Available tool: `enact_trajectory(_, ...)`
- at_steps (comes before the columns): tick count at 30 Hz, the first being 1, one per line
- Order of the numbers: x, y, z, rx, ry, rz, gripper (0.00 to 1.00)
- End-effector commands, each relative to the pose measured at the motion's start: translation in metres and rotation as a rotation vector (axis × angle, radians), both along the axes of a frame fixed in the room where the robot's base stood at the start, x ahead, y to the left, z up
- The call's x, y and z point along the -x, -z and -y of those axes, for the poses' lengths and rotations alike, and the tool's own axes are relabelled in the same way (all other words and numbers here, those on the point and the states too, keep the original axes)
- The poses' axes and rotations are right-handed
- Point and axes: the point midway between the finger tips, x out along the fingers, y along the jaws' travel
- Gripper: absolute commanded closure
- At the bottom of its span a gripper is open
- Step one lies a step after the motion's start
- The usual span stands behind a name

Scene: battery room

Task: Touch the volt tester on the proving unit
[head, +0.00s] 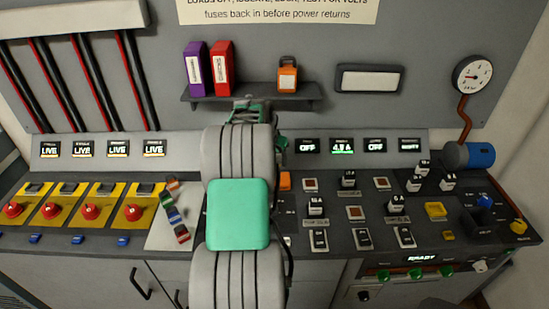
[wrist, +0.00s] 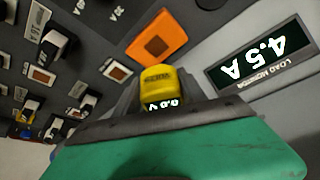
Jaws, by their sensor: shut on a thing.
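The yellow volt tester (wrist: 156,80) sits between the jaws of my gripper (wrist: 155,108) in the wrist view, its display reading 0.0 V. My gripper is shut on it. An orange block with a darker square in its face (wrist: 155,42), seemingly the proving unit, is on the panel just beyond the tester's tip. I cannot tell whether the tip touches it or is a little apart. In the head view the orange block (head: 285,181) shows partly, right of my arm. My arm hides the gripper's jaws and the tester there.
A load monitor (wrist: 255,55) reading 4.5 A stands close to the orange block. Several fuse holders and sockets (head: 316,206) fill the bench to its right. Red isolator knobs (head: 90,211) line the left, beside coloured padlock-like pieces (head: 175,215). A shelf (head: 255,101) holds binders and an orange item.

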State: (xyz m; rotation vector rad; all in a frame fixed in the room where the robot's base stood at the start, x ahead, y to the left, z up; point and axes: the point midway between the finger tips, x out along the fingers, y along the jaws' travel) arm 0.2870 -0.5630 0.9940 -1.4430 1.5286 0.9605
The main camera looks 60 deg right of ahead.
Motion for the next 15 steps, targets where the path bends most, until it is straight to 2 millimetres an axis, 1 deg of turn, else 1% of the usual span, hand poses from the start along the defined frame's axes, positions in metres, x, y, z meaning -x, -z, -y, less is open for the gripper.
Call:
enact_trajectory(5, -0.001, 0.016, 0.000, 0.001, -0.001, 0.000, 0.90)
enact_trajectory(12, -0.001, 0.046, -0.001, 0.000, -0.001, 0.001, 0.90)
enact_trajectory(15, -0.001, 0.053, 0.000, 0.002, -0.001, 0.000, 0.90)
